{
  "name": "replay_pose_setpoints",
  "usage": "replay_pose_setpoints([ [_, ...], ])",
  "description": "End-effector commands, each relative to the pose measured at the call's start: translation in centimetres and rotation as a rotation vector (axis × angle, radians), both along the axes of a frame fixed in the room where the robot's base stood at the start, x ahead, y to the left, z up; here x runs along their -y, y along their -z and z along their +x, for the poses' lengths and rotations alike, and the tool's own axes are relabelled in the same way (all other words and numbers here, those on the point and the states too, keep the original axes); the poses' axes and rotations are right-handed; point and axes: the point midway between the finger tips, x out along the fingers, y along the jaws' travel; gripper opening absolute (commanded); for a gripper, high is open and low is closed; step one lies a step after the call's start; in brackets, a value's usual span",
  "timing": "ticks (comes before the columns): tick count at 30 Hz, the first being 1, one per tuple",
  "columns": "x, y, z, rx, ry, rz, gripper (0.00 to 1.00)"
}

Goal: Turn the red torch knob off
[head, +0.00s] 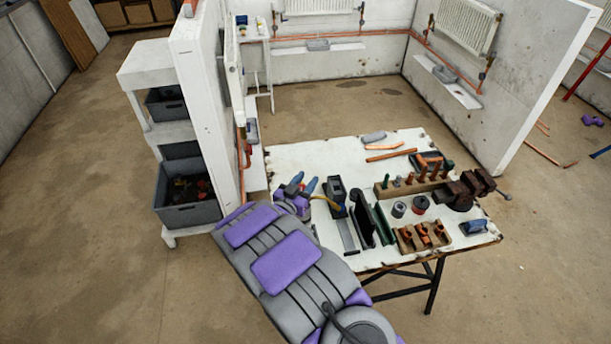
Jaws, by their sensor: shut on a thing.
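My gripper (304,187), with blue fingertips, is at the left part of the white workbench (290,158), at the end of my grey and purple arm. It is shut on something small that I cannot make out.
Right of the gripper stand a black bracket (362,218), solder reels (420,204), a wooden tool block (412,186), a fittings tray (404,243) and a vise (468,190). A white partition (207,110) and a shelf with grey bins (188,214) stand left.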

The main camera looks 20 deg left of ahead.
Motion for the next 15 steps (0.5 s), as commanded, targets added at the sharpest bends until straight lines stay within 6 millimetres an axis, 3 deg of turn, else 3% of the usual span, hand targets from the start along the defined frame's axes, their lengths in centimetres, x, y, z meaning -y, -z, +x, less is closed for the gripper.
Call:
replay_pose_setpoints([
  [15, 0.32, 0.01, 0.03, 0.0, 0.085, -0.009, 0.08],
])
